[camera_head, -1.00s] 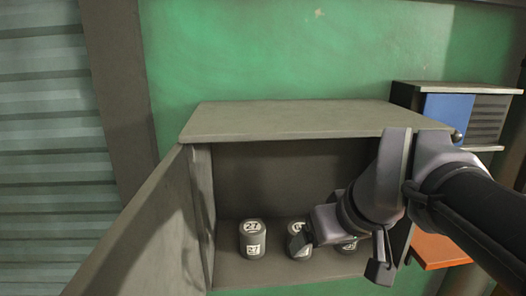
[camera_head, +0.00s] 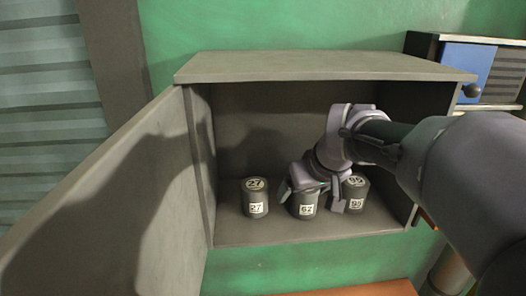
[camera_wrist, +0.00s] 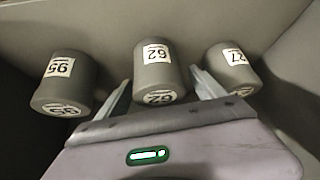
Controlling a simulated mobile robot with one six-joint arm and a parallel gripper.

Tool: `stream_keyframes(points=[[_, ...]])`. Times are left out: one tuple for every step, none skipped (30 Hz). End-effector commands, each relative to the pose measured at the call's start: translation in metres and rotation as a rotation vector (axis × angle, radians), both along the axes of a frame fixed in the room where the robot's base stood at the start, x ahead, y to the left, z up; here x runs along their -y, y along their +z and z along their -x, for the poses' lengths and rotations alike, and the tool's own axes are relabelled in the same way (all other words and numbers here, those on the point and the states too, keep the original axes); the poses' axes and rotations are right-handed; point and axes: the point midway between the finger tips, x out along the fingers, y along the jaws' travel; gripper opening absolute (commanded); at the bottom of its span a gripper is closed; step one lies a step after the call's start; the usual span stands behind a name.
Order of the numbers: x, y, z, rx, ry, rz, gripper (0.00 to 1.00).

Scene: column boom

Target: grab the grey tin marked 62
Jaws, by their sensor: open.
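The grey tin marked 62 (camera_head: 306,206) stands upright in the middle of a row of three tins on the floor of an open grey cabinet. In the wrist view the tin (camera_wrist: 158,72) shows its 62 labels, upside down, between the fingers. My gripper (camera_head: 312,196) is inside the cabinet, with one finger on each side of this tin. It also shows in the wrist view (camera_wrist: 163,90), open, with visible gaps between the fingers and the tin. My wrist hides the top of the tin in the head view.
A grey tin marked 27 (camera_head: 256,198) stands to the left, and one marked 95 (camera_head: 356,194) stands close on the right, beside my right finger. The cabinet's door (camera_head: 130,190) hangs open at left. A blue-fronted box (camera_head: 466,70) is on the wall at right.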

Motion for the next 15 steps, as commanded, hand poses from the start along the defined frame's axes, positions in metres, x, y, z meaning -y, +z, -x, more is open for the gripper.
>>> stream_keyframes(points=[[-0.0006, -0.0065, -0.0024, 0.000, 0.000, 0.000, 0.79], [-0.0007, -0.0069, -0.0032, 0.000, 0.000, 0.000, 0.79], [-0.0007, -0.0067, -0.0037, 0.001, 0.000, 0.000, 0.79], [-0.0007, -0.0062, -0.0037, 0.001, 0.000, 0.000, 0.79], [-0.0007, -0.0058, -0.0037, 0.001, 0.000, 0.000, 0.79], [-0.0007, -0.0055, -0.0036, 0.001, 0.000, 0.000, 0.79], [-0.0007, -0.0054, -0.0035, 0.001, 0.000, 0.000, 0.79], [-0.0007, -0.0053, -0.0035, 0.001, 0.000, 0.000, 0.77], [-0.0007, -0.0052, -0.0034, 0.001, 0.000, 0.000, 0.69], [-0.0007, -0.0052, -0.0034, 0.001, 0.000, 0.000, 0.63], [-0.0008, -0.0053, -0.0033, 0.001, 0.000, 0.000, 0.57], [-0.0008, -0.0053, -0.0033, 0.001, 0.000, 0.000, 0.49], [-0.0008, -0.0053, -0.0033, 0.001, 0.000, 0.000, 0.43], [-0.0008, -0.0054, -0.0034, 0.001, 0.000, 0.000, 0.37], [-0.0008, -0.0054, -0.0033, 0.001, 0.000, 0.000, 0.29]])
